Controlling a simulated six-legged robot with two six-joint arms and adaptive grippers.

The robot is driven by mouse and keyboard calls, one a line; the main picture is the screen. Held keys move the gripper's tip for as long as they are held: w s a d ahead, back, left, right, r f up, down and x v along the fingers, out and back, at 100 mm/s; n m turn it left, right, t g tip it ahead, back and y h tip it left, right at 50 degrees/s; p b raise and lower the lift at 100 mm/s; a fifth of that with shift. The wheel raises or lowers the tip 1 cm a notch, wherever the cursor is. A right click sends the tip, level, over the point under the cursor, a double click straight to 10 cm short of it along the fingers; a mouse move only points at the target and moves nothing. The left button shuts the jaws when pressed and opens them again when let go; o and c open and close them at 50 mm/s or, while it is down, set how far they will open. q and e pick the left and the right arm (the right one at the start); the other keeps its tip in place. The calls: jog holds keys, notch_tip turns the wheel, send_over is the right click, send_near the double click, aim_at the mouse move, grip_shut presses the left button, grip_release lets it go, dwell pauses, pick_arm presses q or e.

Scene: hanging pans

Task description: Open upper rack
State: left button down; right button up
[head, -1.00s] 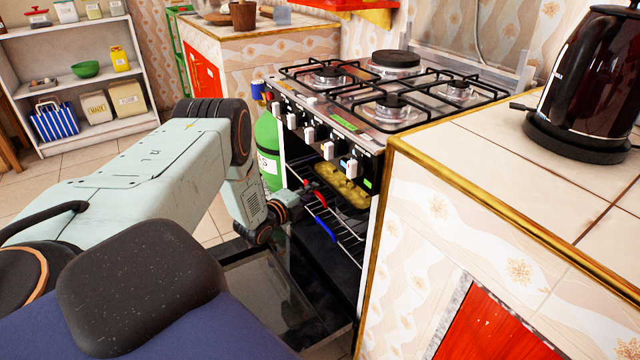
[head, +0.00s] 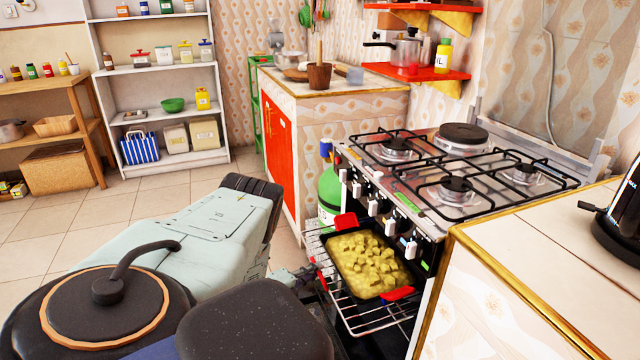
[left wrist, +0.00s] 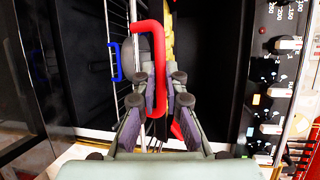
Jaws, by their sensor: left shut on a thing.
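The upper rack (head: 371,327) is a wire shelf drawn out of the oven under the stove (head: 455,185). A black tray of yellow food (head: 367,262) with red grips sits on it. My left gripper (head: 308,278) is at the rack's front left edge, partly hidden by my arm. In the left wrist view, my left gripper (left wrist: 160,88) is shut on a red U-shaped handle (left wrist: 150,28). A blue handle (left wrist: 115,62) shows to its left, apart from the fingers. My right gripper is not in view.
A counter (head: 540,255) with a dark kettle (head: 622,222) stands close on the right. A green gas cylinder (head: 329,190) stands left of the stove. Open tiled floor (head: 95,225) lies to the left, before the white shelves (head: 160,90).

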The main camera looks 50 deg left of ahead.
pick_arm(q)
jog(key=c, duration=1.7)
grip_release()
jog(key=shift+s, duration=0.1)
jog(key=v, duration=1.2)
jog(key=shift+f, duration=0.1)
